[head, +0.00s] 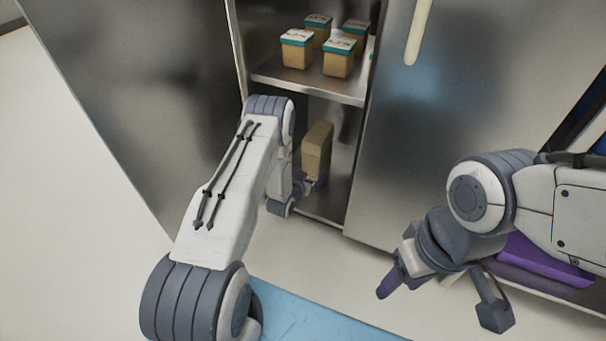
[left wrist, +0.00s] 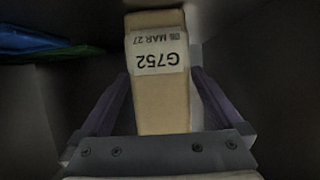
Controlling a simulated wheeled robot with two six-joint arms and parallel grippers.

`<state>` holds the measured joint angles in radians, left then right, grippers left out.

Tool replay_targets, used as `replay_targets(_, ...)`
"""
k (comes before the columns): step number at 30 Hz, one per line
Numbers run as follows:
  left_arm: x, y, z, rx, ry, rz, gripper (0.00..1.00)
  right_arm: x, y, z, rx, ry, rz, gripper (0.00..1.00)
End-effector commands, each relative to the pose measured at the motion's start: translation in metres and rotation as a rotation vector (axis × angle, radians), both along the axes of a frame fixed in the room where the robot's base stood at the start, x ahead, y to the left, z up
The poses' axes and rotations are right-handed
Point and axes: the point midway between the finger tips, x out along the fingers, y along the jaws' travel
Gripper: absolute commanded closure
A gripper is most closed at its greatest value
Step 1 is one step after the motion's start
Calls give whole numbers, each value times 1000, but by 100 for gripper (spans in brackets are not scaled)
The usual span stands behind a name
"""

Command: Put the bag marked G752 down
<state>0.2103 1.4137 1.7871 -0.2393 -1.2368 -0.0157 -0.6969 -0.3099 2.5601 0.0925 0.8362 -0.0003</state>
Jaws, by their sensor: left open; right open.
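The bag marked G752 (head: 316,150) is a tan block-shaped bag standing in the lower compartment of the metal cabinet. In the left wrist view the bag (left wrist: 161,100) shows its white label reading G752 and 06 MAR 27, upside down. My left gripper (left wrist: 158,92) is open, with one purple finger on each side of the bag. In the head view the left gripper (head: 312,185) is low at the bag, partly hidden by my arm. My right gripper (head: 438,300) is open and empty, outside the cabinet at the right.
The shelf (head: 310,82) above holds several tan tubs with teal lids (head: 297,48). The cabinet's side walls stand close on both sides of the left arm. A closed metal door (head: 425,140) with a pale handle is to the right. A blue-green item (left wrist: 40,45) shows in the left wrist view.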

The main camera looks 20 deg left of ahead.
Motion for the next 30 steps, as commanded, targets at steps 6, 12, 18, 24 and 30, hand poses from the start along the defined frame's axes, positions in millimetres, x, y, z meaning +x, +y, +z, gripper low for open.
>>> replay_targets(6, -43, 2, 22, -2, 3, 2, 0, 0, 0, 30, 0, 0, 0, 48)
replay_targets(12, -64, 2, 28, -1, 2, 0, 0, 0, 0, 39, 0, 0, 0, 48)
replay_targets(18, -68, 2, 28, -1, 0, 0, 0, 0, 0, 39, 0, 0, 0, 48)
replay_targets(24, -67, 2, 28, 0, -1, 0, 0, 0, 0, 38, 0, 0, 0, 48)
replay_targets(30, -67, 2, 28, 0, 0, 0, 0, 0, 0, 39, 0, 0, 0, 48)
